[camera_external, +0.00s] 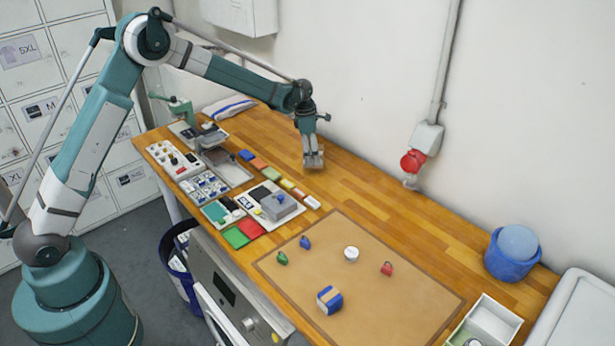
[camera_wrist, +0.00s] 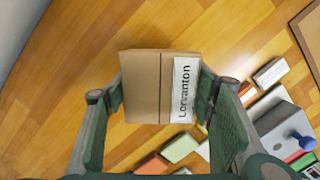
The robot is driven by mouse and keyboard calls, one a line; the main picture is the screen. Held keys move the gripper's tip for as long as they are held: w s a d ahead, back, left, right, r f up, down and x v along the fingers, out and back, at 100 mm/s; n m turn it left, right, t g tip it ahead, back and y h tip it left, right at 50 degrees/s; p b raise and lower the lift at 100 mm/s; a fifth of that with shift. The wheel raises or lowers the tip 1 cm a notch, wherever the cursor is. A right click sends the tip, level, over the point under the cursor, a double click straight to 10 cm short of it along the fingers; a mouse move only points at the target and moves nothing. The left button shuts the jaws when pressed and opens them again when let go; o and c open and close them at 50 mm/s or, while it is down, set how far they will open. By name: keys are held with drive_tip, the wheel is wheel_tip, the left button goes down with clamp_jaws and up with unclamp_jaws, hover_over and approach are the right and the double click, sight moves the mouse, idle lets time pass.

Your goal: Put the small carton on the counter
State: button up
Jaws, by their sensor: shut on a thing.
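In the external view my gripper (camera_external: 313,158) points down over the back part of the wooden counter (camera_external: 365,195), near the wall. The carton is hard to make out there, and I cannot tell whether its underside touches the counter.
Small coloured boxes and a grey block (camera_external: 279,205) lie left of and in front of the gripper. A brown mat (camera_external: 400,290) holds several small items, including a blue-and-tan box (camera_external: 329,299). A blue tub (camera_external: 511,262) stands far right. Bare wood surrounds the gripper's right side.

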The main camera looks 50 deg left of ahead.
drive_tip(key=shift+f, duration=1.9)
drive_tip(key=shift+f, duration=0.15)
drive_tip(key=o, duration=1)
drive_tip(key=r, duration=0.4)
drive_tip(key=a+r, duration=0.1)
drive_tip(key=r, duration=0.3)
drive_tip(key=s+r, duration=0.1)
drive_tip(key=r, duration=0.3)
drive_tip(key=shift+s+a+r, duration=0.1)
drive_tip(key=shift+a+r, duration=0.05)
drive_tip(key=shift+s+r, duration=0.1)
